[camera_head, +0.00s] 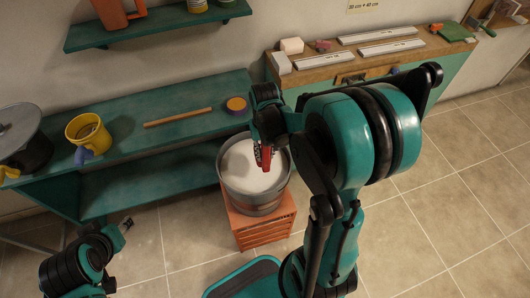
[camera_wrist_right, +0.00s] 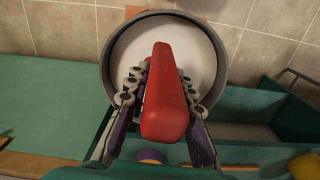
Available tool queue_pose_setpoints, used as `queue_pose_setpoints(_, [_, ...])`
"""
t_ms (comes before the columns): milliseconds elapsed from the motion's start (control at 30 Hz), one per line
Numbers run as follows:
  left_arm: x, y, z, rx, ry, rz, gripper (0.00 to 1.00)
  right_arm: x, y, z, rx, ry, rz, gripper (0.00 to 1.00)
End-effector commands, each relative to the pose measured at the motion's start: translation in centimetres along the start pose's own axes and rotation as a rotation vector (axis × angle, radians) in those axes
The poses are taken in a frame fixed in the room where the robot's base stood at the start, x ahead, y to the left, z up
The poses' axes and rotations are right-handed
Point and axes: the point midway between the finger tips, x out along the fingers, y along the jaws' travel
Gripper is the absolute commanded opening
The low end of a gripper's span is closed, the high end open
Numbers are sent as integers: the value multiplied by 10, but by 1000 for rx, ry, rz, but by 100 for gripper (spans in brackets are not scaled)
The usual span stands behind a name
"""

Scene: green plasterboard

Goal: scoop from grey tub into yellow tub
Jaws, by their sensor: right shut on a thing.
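The grey tub (camera_head: 225,178), filled with white material, stands on an orange drawer unit in the head view. Its round grey rim (camera_wrist_right: 107,62) also shows in the wrist view. My right gripper (camera_head: 262,152) is over the tub, shut on a red handle (camera_wrist_right: 165,95), presumably the scoop's. The handle also shows in the head view (camera_head: 267,157). The scoop's working end is hidden, so I cannot tell whether it touches the material. The yellow tub (camera_head: 80,130) stands upright on the green bench at left, a blue part at its front. My left gripper (camera_head: 127,225) is low at left, its jaws unclear.
A wooden stick (camera_head: 178,117) and a round purple-and-orange item (camera_head: 236,105) lie on the green bench (camera_head: 140,145) between the tubs. A dark pot (camera_head: 25,150) stands at the far left. A wooden-topped cabinet (camera_head: 350,55) at the back right holds several metal bars.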

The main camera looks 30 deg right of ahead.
Motion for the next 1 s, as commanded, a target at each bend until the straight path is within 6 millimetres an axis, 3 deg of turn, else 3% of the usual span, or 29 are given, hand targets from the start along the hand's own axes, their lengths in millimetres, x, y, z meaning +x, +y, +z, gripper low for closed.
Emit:
queue_pose_setpoints(500, [-25, 0, -18, 0, 0, 0, 40, -38, 0, 1, 0, 28, 1, 0])
queue_pose_setpoints(1000, [-25, 0, -18, 0, 0, 0, 40, -38, 0, 1, 0, 29, 0, 0])
